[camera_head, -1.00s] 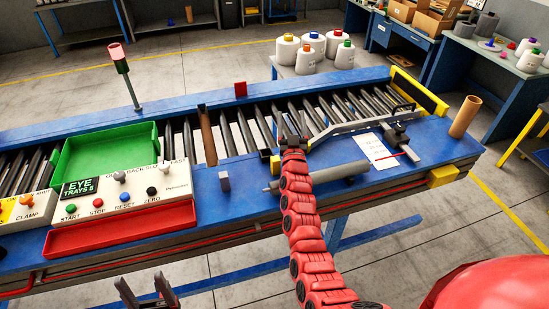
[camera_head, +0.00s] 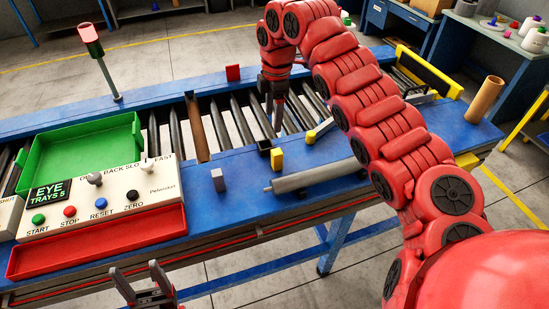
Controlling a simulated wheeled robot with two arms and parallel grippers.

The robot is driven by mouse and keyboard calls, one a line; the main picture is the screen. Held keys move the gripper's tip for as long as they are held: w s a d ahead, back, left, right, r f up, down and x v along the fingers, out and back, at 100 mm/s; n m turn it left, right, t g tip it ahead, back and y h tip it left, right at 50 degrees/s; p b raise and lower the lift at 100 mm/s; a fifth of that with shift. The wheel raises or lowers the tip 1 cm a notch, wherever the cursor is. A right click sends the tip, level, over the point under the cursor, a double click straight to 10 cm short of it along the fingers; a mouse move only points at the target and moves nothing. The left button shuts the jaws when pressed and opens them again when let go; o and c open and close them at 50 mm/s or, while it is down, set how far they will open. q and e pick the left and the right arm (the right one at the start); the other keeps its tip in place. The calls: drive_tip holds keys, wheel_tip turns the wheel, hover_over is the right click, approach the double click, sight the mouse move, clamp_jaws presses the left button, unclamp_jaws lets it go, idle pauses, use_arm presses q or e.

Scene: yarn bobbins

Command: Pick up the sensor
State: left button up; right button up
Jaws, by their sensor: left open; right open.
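I cannot tell for certain which thing is the sensor. Small candidates on the blue conveyor frame (camera_head: 232,205) are a grey upright block (camera_head: 218,180) and a yellow block (camera_head: 277,159). My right gripper (camera_head: 278,122) points down over the rollers, behind the yellow block and apart from it. It is open, though its fingers are seen nearly edge-on. The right arm hides much of the conveyor's right part. My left gripper (camera_head: 146,288) is open and empty at the bottom, in front of the conveyor.
A green tray (camera_head: 132,127) and a control panel (camera_head: 120,195) are at left, with a red tray (camera_head: 165,226) before them. A grey roller (camera_head: 315,179) lies near the yellow block. A brown tube (camera_head: 485,100) stands at right. A red plate (camera_head: 233,73) stands on the far rail.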

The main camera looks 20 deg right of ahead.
sight(277, 159)
drive_tip(key=shift+g, duration=0.3)
drive_tip(key=f, duration=0.3)
drive_tip(key=s+f, duration=0.1)
drive_tip(key=f, duration=0.7)
drive_tip(key=shift+s+d+f, duration=0.15)
drive_tip(key=shift+d+f, duration=0.05)
drive_tip(key=shift+d, duration=0.2)
drive_tip(key=shift+f+p, duration=0.4)
drive_tip(key=shift+f, duration=0.05)
drive_tip(key=f+p, duration=0.3)
drive_tip(key=f, duration=0.1)
drive_tip(key=shift+w+f, duration=0.1)
drive_tip(key=shift+w, duration=0.25)
drive_tip(key=shift+f, duration=0.35)
clamp_jaws()
